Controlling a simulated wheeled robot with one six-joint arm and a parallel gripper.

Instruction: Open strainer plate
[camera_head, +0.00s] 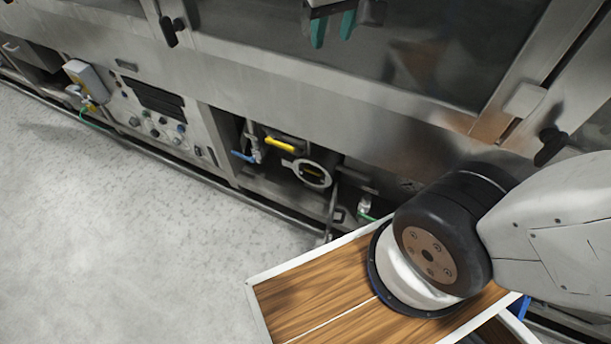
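My gripper (333,29) hangs at the top edge of the view, with two teal fingertips pointing down. There is a gap between them and nothing shows in it. It is in front of the washer's large dark panel (420,60), which has a steel frame. I cannot make out a strainer plate for certain. The dark panel may be a window or an opening; I cannot tell which. The upper part of the washer is cut off by the frame.
Below the panel are a yellow handle (280,144), a blue handle (243,157) and a round metal ring fitting (312,173). A control panel (155,115) is at left. Black knobs (551,146) stick out from the frame. The grey floor (110,230) is clear at lower left.

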